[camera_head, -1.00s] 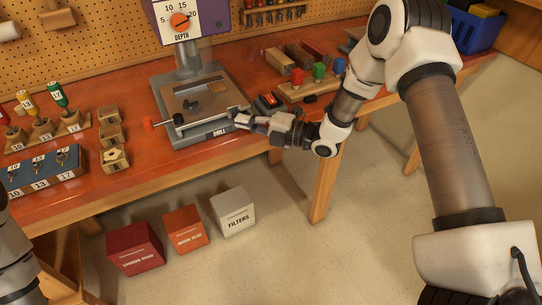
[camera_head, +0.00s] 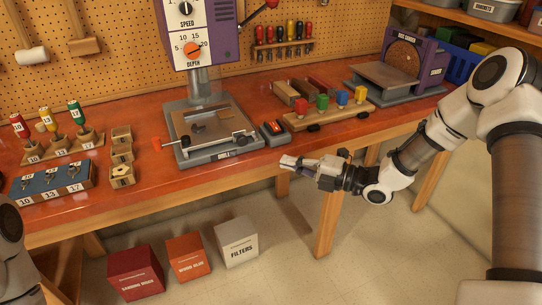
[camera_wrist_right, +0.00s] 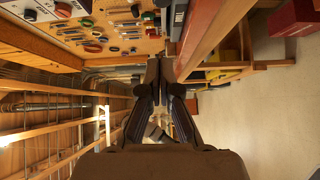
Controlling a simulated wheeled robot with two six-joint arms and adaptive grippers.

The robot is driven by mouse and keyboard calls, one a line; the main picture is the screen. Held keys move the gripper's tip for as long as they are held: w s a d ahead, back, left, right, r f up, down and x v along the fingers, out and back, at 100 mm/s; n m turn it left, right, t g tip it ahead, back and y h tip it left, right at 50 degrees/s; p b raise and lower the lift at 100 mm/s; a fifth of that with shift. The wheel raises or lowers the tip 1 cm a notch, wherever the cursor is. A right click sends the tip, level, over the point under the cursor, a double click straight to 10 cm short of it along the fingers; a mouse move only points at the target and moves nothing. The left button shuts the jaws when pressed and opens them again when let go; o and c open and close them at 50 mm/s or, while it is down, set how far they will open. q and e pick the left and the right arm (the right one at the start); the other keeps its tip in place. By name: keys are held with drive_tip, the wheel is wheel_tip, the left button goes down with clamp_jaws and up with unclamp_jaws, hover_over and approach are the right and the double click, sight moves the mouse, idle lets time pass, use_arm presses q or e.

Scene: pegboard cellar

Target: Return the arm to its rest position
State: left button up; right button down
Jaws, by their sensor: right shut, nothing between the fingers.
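My right gripper (camera_head: 287,161) is shut and empty, in front of the bench's front edge in the head view. Its arm comes in from the right. In the right wrist view the shut fingers (camera_wrist_right: 159,75) point up the picture with nothing between them. My left gripper does not show; only a dark part of my left arm is at the lower left of the head view.
Boxes marked sanding discs (camera_head: 135,272), wood glue (camera_head: 188,255) and filters (camera_head: 236,242) stand on the floor. Floor at right is clear.

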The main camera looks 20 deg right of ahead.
drive_tip(key=s+a+f+m+g+h, duration=0.1)
drive_tip(key=s+a+f+m+g, duration=0.2)
drive_tip(key=f, duration=0.4)
drive_tip(key=s+a+f+m+g+h, duration=0.1)
drive_tip(key=s+a+f+h, duration=0.15)
drive_tip(key=s+f, duration=0.4)
drive_tip(key=s+a+f+m+g+h, duration=0.15)
drive_tip(key=a+f, duration=0.25)
drive_tip(key=f, duration=0.5)
drive_tip(key=s+d+f+m+g+h, duration=0.1)
drive_tip(key=s+f+m+g+h, duration=0.1)
drive_tip(key=s+f+m, duration=0.4)
drive_tip(key=s+d+f+m+g+h, duration=0.1)
drive_tip(key=s+f+m+g+h, duration=0.2)
drive_tip(key=s, duration=0.4)
drive_tip(key=s+d+m+g+h, duration=0.2)
drive_tip(key=s+d+m, duration=0.3)
drive_tip(key=m, duration=0.7)
drive_tip(key=shift+s+d+r+m+h, duration=0.2)
drive_tip(key=shift+s+d+m+h, duration=0.15)
drive_tip(key=shift+s, duration=0.85)
